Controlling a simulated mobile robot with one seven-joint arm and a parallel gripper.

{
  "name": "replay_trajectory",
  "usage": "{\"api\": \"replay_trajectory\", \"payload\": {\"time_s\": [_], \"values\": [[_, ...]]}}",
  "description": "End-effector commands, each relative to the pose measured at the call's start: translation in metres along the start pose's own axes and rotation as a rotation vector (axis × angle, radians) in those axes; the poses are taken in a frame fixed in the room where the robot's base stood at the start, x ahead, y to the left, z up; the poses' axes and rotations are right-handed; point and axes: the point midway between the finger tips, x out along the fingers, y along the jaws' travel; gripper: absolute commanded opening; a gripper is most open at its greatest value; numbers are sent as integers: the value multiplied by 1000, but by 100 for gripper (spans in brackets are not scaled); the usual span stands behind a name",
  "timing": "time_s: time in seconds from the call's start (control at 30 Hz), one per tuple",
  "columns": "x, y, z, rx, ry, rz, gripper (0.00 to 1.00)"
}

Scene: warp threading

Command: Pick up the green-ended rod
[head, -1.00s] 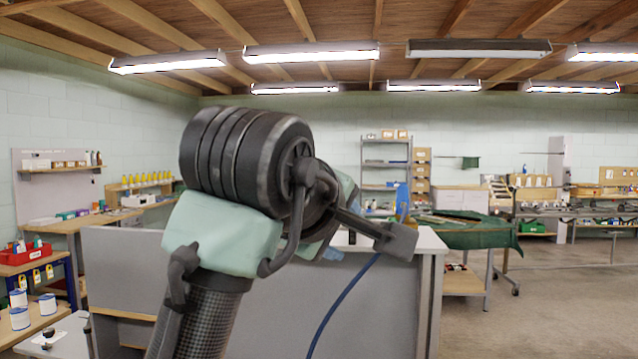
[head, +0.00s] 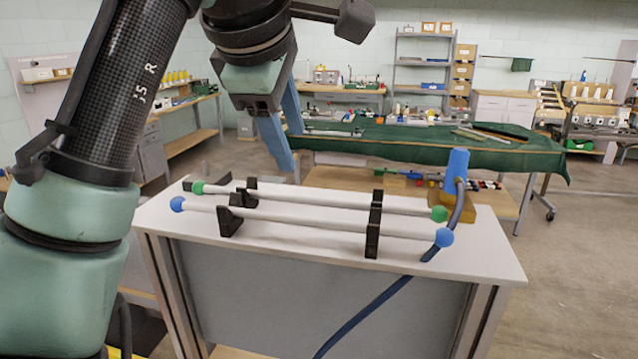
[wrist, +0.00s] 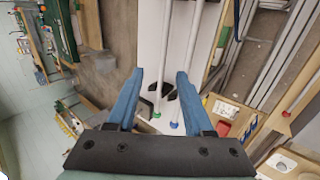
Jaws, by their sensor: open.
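The green-ended rod (head: 320,200) is a pale rod with green balls at both ends. It lies across black holders on a white-topped bench, behind a similar blue-ended rod (head: 300,219). My gripper (head: 291,148) is open and empty, with blue fingers pointing down, above and behind the left half of the rods. In the wrist view, the green-ended rod (wrist: 162,70) runs lengthwise between my open fingers (wrist: 159,76), below and apart from them. One green end shows near my palm, and the blue-ended rod (wrist: 190,50) lies just to its right.
The bench top (head: 480,262) is clear at the right front. A blue upright tool (head: 456,170) with a dark blue hose stands by the rods' right ends. Black holders (head: 373,225) rise around the rods. A green-covered table (head: 440,148) stands behind.

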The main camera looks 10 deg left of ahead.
Motion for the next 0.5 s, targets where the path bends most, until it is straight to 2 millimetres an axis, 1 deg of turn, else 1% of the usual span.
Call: {"api": "replay_trajectory", "payload": {"time_s": [0.07,0.13,0.3,0.4,0.5], "values": [[5,0,0,0,0,0,52],[14,0,0,0,0,-2,52],[47,0,0,1,0,-3,52],[62,0,0,1,0,-2,52],[73,0,0,1,0,-1,52]]}}
